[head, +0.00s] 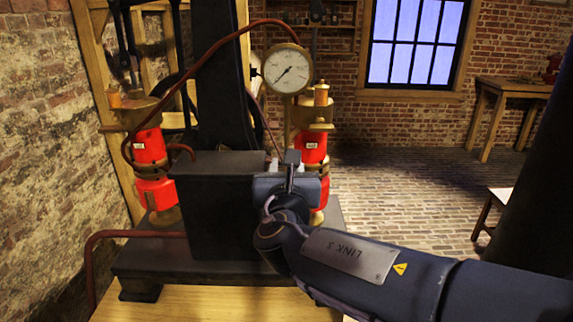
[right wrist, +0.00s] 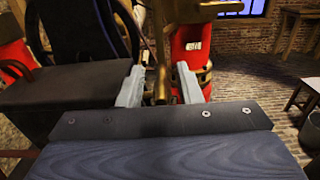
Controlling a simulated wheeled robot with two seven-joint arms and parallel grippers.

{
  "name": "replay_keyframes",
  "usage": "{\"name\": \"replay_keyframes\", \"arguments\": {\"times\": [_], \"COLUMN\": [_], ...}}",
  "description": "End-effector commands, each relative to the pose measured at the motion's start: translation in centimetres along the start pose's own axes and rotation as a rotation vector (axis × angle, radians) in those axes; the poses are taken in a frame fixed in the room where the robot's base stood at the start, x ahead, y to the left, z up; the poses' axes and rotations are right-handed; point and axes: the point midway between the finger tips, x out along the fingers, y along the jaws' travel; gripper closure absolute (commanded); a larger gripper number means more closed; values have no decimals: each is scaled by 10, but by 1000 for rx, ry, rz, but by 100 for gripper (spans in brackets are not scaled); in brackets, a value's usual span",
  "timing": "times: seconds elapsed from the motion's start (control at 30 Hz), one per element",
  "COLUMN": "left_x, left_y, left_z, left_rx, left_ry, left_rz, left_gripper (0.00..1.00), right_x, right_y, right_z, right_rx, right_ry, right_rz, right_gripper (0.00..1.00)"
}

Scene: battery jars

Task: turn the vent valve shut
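The vent valve cannot be clearly picked out. In the right wrist view a thin upright brass stem (right wrist: 162,84) stands between the two pale fingers of my right gripper (right wrist: 160,72), with a visible gap on each side; I cannot tell whether it is the valve's handle. In the head view my right gripper (head: 287,163) is in front of the right red jar (head: 313,146) and at the right edge of a black box (head: 222,200). The gripper's body hides what lies between its fingers there. My left gripper is not in view.
A round white pressure gauge (head: 288,69) stands above my gripper. A second red jar (head: 150,150) with brass fittings is at the left. A dark red pipe (head: 205,62) arches over the machine. A wooden table (head: 510,90) stands far right. The brick floor (head: 410,190) between is clear.

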Motion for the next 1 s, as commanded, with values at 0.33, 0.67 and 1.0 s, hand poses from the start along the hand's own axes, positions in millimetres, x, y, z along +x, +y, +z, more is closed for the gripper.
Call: {"name": "replay_keyframes", "arguments": {"times": [0.33, 0.67, 1.0], "left_x": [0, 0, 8], "left_y": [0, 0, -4], "left_z": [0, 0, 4], "left_rx": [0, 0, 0], "left_ry": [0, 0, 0], "left_rz": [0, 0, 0], "left_gripper": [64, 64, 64], "right_x": [6, 5, 6], "right_y": [0, 0, -2], "right_z": [0, 0, -3], "right_rx": [1, 1, 49], "right_ry": [1, 1, 1], "right_rz": [0, 0, 0], "right_gripper": [68, 100, 100]}}
